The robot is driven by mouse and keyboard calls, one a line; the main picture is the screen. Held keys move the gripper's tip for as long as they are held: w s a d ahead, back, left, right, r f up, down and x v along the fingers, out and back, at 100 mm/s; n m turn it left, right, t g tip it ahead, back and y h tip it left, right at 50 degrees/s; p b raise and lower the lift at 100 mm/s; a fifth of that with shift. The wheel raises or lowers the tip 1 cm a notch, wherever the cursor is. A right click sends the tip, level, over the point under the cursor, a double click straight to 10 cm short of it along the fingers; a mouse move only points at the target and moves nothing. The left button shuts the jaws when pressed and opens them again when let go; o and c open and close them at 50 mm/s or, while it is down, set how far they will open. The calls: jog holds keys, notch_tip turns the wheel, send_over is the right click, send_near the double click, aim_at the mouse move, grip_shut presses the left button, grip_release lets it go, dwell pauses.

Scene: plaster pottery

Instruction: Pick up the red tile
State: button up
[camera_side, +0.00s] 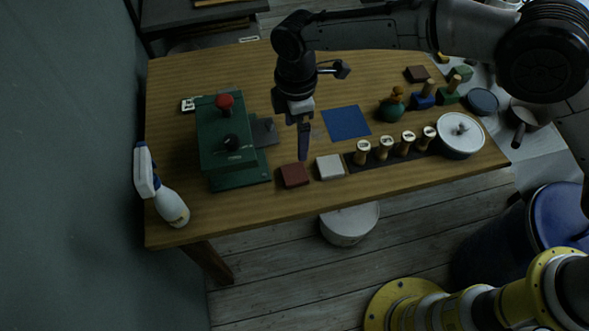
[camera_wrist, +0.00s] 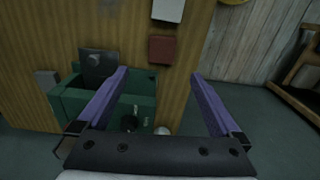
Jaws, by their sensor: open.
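The red tile (camera_side: 294,175) lies flat near the front edge of the wooden table, beside a white tile. In the wrist view the red tile (camera_wrist: 163,49) shows just beyond my fingertips, roughly between their lines. My gripper (camera_side: 303,157) points down above the table, near the tile's back edge in the side view. Its two purple fingers (camera_wrist: 160,75) are wide apart with nothing between them. The exact height over the table is hard to tell.
The green press (camera_side: 224,145) with a red knob stands left of the tile. The white tile (camera_side: 330,167) lies close on its right. A dark strip with wooden-handled stamps (camera_side: 384,148) and a white lidded pot (camera_side: 460,135) stand farther right.

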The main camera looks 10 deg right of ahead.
aim_at(294, 173)
jog(key=f, duration=1.3)
jog(key=shift+s+a+f, duration=0.2)
jog(key=shift+s+f, duration=0.05)
jog(key=shift+f, duration=0.15)
jog(key=c, duration=1.4)
jog(key=shift+r, duration=0.1)
jog(key=shift+c, duration=0.2)
